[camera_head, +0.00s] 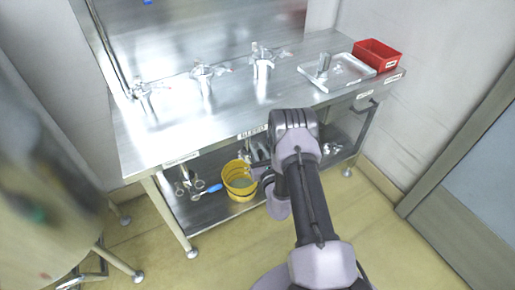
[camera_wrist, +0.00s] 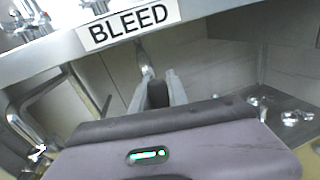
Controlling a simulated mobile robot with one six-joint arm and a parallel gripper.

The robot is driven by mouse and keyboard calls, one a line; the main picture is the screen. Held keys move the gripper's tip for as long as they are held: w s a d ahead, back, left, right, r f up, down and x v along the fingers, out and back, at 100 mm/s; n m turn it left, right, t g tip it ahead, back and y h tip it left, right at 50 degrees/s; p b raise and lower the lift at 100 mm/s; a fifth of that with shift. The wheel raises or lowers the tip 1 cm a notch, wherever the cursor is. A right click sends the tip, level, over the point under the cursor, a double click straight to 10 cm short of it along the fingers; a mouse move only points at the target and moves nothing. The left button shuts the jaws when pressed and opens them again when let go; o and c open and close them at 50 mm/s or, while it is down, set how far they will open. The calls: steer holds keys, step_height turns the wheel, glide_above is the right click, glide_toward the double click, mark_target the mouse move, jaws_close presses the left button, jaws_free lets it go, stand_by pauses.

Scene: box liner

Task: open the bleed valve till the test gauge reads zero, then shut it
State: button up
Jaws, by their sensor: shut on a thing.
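The bleed valve shows in the wrist view as a metal stem (camera_wrist: 146,62) and a dark handle (camera_wrist: 158,94), below the white BLEED label (camera_wrist: 129,24) on the bench's front edge. My gripper (camera_wrist: 158,86) is shut on the handle, one finger on each side. In the head view my gripper (camera_head: 262,171) is under the bench edge, right of a yellow bucket (camera_head: 240,191), and my arm partly hides it. The valve's opening and any flow cannot be told. No gauge face is readable in either view.
The metal bench (camera_head: 170,142) carries several tap-like fittings (camera_head: 205,77), a tray (camera_head: 358,78) and a red bin (camera_head: 378,54). The lower shelf (camera_head: 203,217) holds the bucket, a blue-handled tool (camera_head: 210,189) and metal parts. A round table stands at left. Floor in front is clear.

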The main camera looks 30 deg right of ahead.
jaws_close()
steer(key=shift+r, duration=0.1)
stand_by(1.0)
steer(key=shift+d, duration=0.1)
